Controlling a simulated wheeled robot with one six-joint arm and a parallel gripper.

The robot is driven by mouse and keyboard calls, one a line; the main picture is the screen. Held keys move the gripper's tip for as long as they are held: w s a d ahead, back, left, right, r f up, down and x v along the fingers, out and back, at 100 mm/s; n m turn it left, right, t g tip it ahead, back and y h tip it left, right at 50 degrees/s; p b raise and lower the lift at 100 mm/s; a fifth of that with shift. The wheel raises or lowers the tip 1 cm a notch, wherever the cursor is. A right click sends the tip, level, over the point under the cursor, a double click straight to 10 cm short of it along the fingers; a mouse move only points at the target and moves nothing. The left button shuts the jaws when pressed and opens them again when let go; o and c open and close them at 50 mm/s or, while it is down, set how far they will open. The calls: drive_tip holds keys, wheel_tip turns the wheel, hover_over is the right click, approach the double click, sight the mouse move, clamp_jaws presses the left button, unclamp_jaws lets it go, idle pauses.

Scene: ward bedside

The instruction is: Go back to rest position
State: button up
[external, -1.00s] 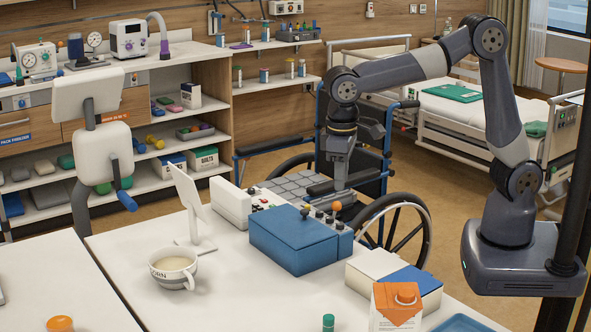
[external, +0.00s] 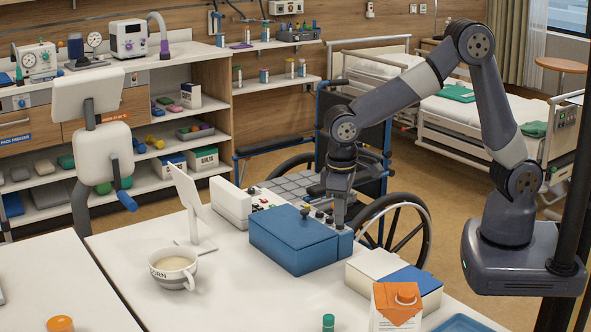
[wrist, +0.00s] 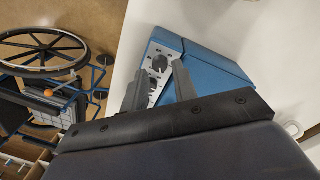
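My gripper (external: 340,215) points down at the right end of the blue lidded box (external: 290,242), just above or at the small blue unit with knobs (external: 345,245) beside it. In the wrist view my gripper (wrist: 159,76) has its two grey fingers apart, over a pale panel with dark knobs (wrist: 160,63) on the blue housing (wrist: 205,70). A dark knob shows between or just beyond the fingers. I cannot tell whether they touch it. Nothing is visibly held.
A wheelchair (external: 400,225) stands behind the table. A cup (external: 175,268), a white-and-blue box (external: 395,278) and an orange-topped carton (external: 397,307) stand on the table (external: 250,300). The table's front middle is clear.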

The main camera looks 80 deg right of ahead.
drive_tip(key=shift+d+f, duration=0.1)
drive_tip(key=shift+f, duration=0.95)
drive_tip(key=shift+r, duration=0.15)
wheel_tip(320, 180, up, 11)
wheel_tip(320, 180, down, 11)
drive_tip(key=shift+r, duration=0.1)
drive_tip(key=shift+f+n, duration=0.2)
drive_tip(key=shift+n, duration=0.1)
drive_tip(key=n, duration=0.5)
drive_tip(key=shift+s+n, duration=0.1)
drive_tip(key=shift+n, duration=0.2)
drive_tip(key=n, duration=0.6)
drive_tip(key=shift+r+t, duration=0.1)
drive_tip(key=shift+t, duration=0.2)
wheel_tip(320, 180, up, 10)
drive_tip(key=shift+s+a+r, duration=0.2)
drive_tip(key=shift+s+r, duration=0.05)
drive_tip(key=shift+s, duration=0.1)
drive_tip(key=shift+o, duration=0.2)
